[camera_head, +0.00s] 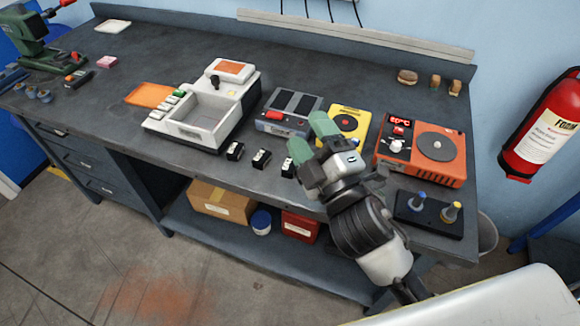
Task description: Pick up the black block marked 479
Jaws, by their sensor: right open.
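Three small black blocks with white labels stand in a row near the bench's front edge: a left block (235,151), a middle block (261,158) and a right block (288,167). Their markings are too small to read, so I cannot tell which is 479. My right gripper (312,137) has green fingertips, is open and appears empty. It shows just above and to the right of the right block in the picture, and partly covers the yellow device behind. My left gripper is not in view.
Behind the blocks are a white device with an open tray (203,112), a grey device (289,110) and a yellow device (347,122). An orange hotplate-like device (421,150) and a black stand (428,212) are at right. Dark bench surface (330,66) is clear at the back.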

